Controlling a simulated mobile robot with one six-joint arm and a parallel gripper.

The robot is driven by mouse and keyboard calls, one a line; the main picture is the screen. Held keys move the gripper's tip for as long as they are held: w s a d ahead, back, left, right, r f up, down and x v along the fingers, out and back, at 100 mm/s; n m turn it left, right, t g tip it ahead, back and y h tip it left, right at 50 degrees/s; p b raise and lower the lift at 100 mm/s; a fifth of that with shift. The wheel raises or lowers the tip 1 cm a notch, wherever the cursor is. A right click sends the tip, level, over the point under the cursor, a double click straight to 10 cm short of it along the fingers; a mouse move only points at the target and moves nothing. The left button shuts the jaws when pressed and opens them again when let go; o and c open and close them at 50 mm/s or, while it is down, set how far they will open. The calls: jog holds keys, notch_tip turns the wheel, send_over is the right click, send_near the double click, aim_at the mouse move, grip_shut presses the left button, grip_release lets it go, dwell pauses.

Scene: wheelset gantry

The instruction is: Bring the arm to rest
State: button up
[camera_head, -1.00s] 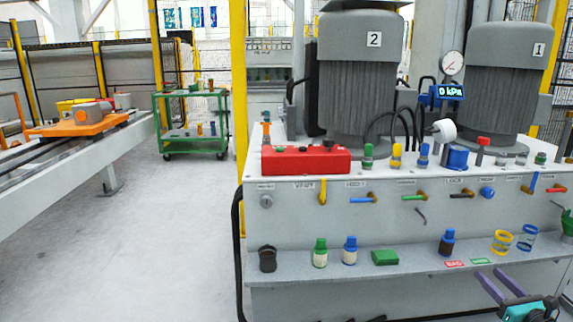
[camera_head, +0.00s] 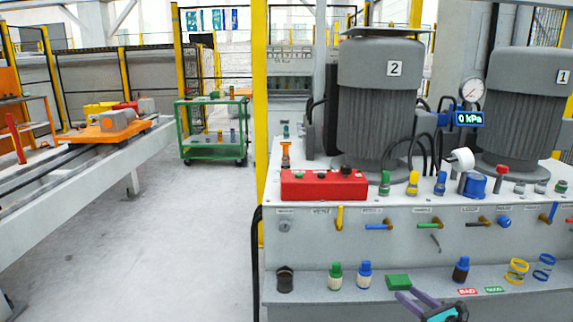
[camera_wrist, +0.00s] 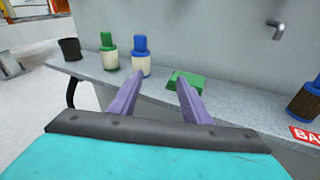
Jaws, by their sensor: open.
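My gripper (camera_head: 418,300) shows at the bottom of the head view, in front of the lower shelf of the grey hydraulic bench. It has two purple fingers on a teal body. In the wrist view the fingers (camera_wrist: 157,85) stand apart with nothing held between them. They point toward the shelf, with a green block (camera_wrist: 190,80) just beyond the right finger and a blue-capped bottle (camera_wrist: 141,58) beyond the left one. Whether the fingertips touch the shelf or block cannot be told.
The shelf (camera_head: 320,306) also holds a green-capped bottle (camera_head: 335,276), a dark cup (camera_head: 285,279), a dark blue-capped bottle (camera_head: 461,270) and ring-like items. Above are valve levers and a red control box (camera_head: 324,185). A green cart (camera_head: 213,133) stands behind open floor at left.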

jog(key=s+a+f+n+g+y+p, duration=0.1)
jog(key=s+a+f+n+g+p, duration=0.15)
jog(key=a, duration=0.75)
jog(key=s+a+f+n+g+y+p, duration=0.2)
jog(key=a+f+n+g+p, duration=0.15)
jog(key=a, duration=0.65)
jog(key=s+a+f+n+g+y+p, duration=0.1)
jog(key=s+a+f+n+g+p, duration=0.2)
jog(key=a, duration=0.6)
jog(key=s+a+f+n+g+h+p, duration=0.1)
jog(key=s+a+f+n+g+p, duration=0.25)
jog(key=s, duration=0.35)
jog(key=s+a+f+n+g+h+p, duration=0.1)
jog(key=s+a+f+n+g+p, duration=0.2)
jog(key=s, duration=0.4)
jog(key=s+a+f+n+g+h+p, duration=0.1)
jog(key=s+a+n+g+h+p, duration=0.15)
jog(key=s+a+n, duration=0.4)
jog(key=s+d+f+n+g+h, duration=0.1)
jog(key=s+d+n+h, duration=0.1)
jog(key=s+d+n, duration=0.3)
jog(key=s+d+f+n+g+h, duration=0.1)
jog(key=s+d+n+h, duration=0.2)
jog(key=d+n, duration=0.3)
jog(key=s+d, duration=0.1)
jog(key=d, duration=0.2)
jog(key=shift+s+d+f+g, duration=0.15)
jog(key=shift+s+d+g, duration=0.05)
jog(key=shift+s+g, duration=0.2)
